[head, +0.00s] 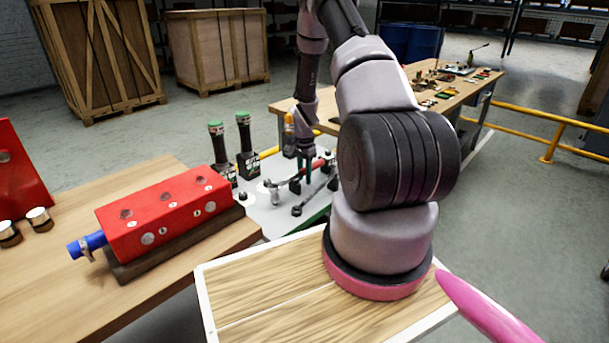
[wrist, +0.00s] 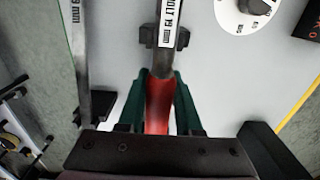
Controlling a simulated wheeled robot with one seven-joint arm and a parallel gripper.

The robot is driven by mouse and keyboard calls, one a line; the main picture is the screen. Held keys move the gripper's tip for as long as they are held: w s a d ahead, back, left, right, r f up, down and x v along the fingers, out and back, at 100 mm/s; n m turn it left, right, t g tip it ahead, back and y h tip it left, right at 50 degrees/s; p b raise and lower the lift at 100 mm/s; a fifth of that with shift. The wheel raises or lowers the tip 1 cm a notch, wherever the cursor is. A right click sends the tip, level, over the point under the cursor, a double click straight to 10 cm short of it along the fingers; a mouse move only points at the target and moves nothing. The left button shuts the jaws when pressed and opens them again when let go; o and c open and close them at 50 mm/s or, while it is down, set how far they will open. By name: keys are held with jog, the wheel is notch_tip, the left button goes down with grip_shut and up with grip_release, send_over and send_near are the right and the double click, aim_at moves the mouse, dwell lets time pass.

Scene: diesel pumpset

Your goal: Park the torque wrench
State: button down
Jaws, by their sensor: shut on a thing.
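The torque wrench has a red handle and a dark shaft with a white label; its shaft (wrist: 165,60) points up in the wrist view. My gripper (wrist: 161,88) is shut on the red handle (wrist: 158,108), with one green finger on each side. In the head view my gripper (head: 302,174) is low over the pale board (head: 262,215), and the red handle (head: 319,163) shows beside it. A black bracket (wrist: 184,38) shows on both sides of the shaft. I cannot tell whether the shaft rests in it or is above it.
Another long labelled tool (wrist: 80,55) lies left of the wrench, and a white dial (wrist: 246,14) is at upper right. Two green-topped black tools (head: 247,147) stand at the board's back left. A red engine block (head: 165,213) is on the wooden bench (head: 45,280).

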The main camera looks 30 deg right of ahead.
jog(key=shift+f, duration=0.6)
jog(key=c, duration=0.5)
grip_release()
notch_tip(320, 180, up, 11)
jog(key=shift+f, duration=0.1)
